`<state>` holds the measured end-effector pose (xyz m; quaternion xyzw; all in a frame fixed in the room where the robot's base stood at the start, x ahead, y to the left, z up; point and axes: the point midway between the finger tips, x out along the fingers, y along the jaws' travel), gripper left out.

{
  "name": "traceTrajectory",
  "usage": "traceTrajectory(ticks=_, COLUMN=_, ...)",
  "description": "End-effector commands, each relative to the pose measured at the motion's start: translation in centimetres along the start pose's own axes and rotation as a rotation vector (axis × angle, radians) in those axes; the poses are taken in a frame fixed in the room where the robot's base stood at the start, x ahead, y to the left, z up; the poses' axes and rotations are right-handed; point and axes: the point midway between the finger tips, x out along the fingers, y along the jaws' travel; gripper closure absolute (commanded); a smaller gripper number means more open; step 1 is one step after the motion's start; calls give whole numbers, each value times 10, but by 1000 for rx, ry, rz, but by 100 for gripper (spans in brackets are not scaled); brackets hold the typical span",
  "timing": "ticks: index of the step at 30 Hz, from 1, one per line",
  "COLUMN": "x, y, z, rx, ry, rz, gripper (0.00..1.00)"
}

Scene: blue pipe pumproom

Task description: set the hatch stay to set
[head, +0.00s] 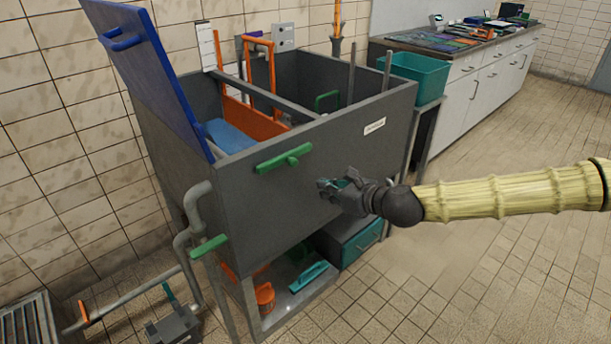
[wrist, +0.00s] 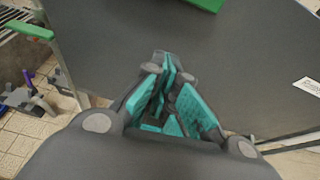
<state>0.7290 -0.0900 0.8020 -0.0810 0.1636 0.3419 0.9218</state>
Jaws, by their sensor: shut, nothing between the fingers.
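A grey open-topped tank (head: 330,155) stands against the tiled wall. Its blue hatch (head: 150,75) is raised at the left and leans upright, with a blue handle on it. A green bar handle (head: 284,158) is mounted on the tank's front wall near the top; part of a green piece shows at the top of the wrist view (wrist: 205,4). I cannot tell for sure which part is the hatch stay. My gripper (head: 327,187) is shut and empty, in front of the tank's front wall, below and right of the green bar. Its teal finger pads show in the wrist view (wrist: 172,85).
A second green lever (head: 209,246) sits on the pipe at the tank's lower left. A white label (head: 374,126) is on the front wall. Orange parts (head: 259,75) rise inside the tank. A teal bin (head: 415,75) stands at the right. The floor at the right is clear.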

Motion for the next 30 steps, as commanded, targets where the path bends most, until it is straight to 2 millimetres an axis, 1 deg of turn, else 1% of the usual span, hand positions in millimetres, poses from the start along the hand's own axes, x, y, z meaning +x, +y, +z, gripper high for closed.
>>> traceTrajectory(ticks=1, x=-1, y=-5, z=2, rx=19, ry=-12, rz=-7, gripper=100)
traceTrajectory(ticks=5, x=-3, y=-11, z=9, rx=45, ry=-28, rz=-14, gripper=100)
traceTrajectory(ticks=17, x=-2, y=-12, z=10, rx=47, ry=-29, rz=-14, gripper=100)
traceTrajectory(ticks=20, x=3, y=-12, z=10, rx=46, ry=-28, rz=-14, gripper=100)
traceTrajectory(ticks=23, x=13, y=-12, z=10, rx=45, ry=-27, rz=-14, gripper=100)
traceTrajectory(ticks=30, x=45, y=-12, z=11, rx=45, ry=-28, rz=-14, gripper=100)
